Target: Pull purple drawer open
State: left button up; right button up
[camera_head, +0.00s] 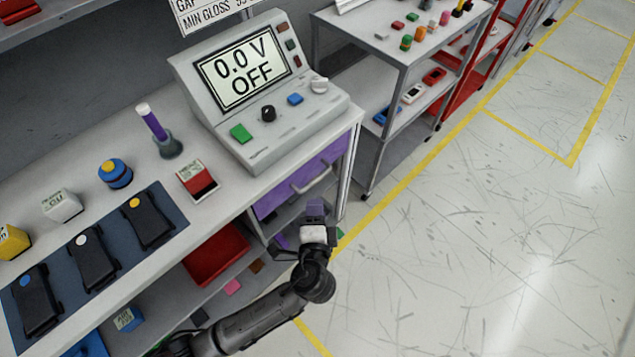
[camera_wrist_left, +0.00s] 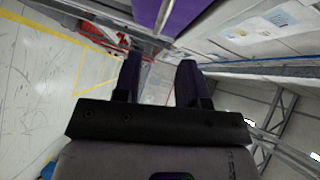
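The purple drawer (camera_head: 283,193) sits under the bench top, below the grey meter console. Its front looks flush with the bench, and a light bar handle (camera_head: 314,181) sticks out from it. My left gripper (camera_head: 316,206) is just below and in front of the handle, apart from it as far as I can see. In the left wrist view, its two fingers (camera_wrist_left: 158,82) stand apart with nothing between them, so it is open. The purple drawer front (camera_wrist_left: 184,14) shows at the top of that view, beyond the fingertips. My right gripper is not in view.
The grey console (camera_head: 262,100) reading "0.0 V OFF" stands above the drawer. A red bin (camera_head: 215,258) sits on the shelf below, left of my left gripper. A grey shelf cart (camera_head: 400,60) stands behind to the right. The floor at right is clear.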

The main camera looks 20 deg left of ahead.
pick_arm(q)
jog(key=b+x, duration=0.2)
jog(key=x, duration=0.7)
jog(key=shift+w, duration=0.2)
jog(key=shift+a, duration=0.1)
jog(key=shift+c, duration=0.3)
jog(key=c, duration=0.6)
grip_shut()
